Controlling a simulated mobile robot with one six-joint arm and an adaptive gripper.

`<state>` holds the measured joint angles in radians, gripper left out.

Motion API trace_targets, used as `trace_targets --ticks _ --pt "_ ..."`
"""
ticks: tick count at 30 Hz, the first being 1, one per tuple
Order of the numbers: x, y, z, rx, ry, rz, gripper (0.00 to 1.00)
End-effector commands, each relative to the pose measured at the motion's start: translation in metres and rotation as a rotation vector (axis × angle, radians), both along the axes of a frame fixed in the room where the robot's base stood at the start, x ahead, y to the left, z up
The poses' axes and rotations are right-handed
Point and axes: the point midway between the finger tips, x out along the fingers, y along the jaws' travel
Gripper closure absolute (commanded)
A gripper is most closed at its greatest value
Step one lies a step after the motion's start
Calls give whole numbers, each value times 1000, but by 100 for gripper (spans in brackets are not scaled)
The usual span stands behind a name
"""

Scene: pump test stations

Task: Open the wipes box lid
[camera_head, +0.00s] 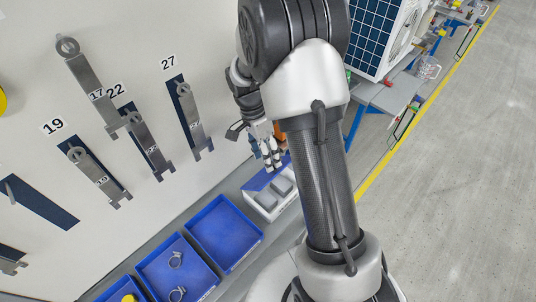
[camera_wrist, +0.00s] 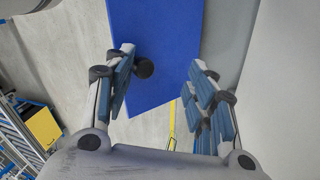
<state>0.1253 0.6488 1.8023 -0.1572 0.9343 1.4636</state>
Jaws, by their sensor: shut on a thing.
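The wipes box (camera_head: 268,207) is a white box on the bench, with grey areas on its top. Its blue lid (camera_head: 262,181) shows along the box's wall side and looks tilted up from it. In the wrist view the lid (camera_wrist: 165,25) is a broad blue panel with a round black knob (camera_wrist: 144,68). My gripper (camera_head: 270,160) is at the lid. The knob is close to the left finger; the exact contact is unclear.
Numbered wrenches (camera_head: 190,118) hang on the wall behind. A unit with a dark blue panel (camera_head: 372,35) stands beyond my arm. Open floor (camera_head: 460,190) lies to the right.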

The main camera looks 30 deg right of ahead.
Motion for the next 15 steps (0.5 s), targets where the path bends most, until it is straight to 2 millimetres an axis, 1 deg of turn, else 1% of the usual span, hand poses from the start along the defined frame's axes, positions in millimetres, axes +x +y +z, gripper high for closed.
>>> trace_targets --ticks 1,2,9,12,15 --pt "2 5 3 7 -7 -5 61" --pt "2 5 7 7 -7 -5 61" --pt "0 -1 55 4 -7 -1 61" --pt "0 -2 73 4 -7 0 61" --pt "-1 -3 86 3 -5 1 61"
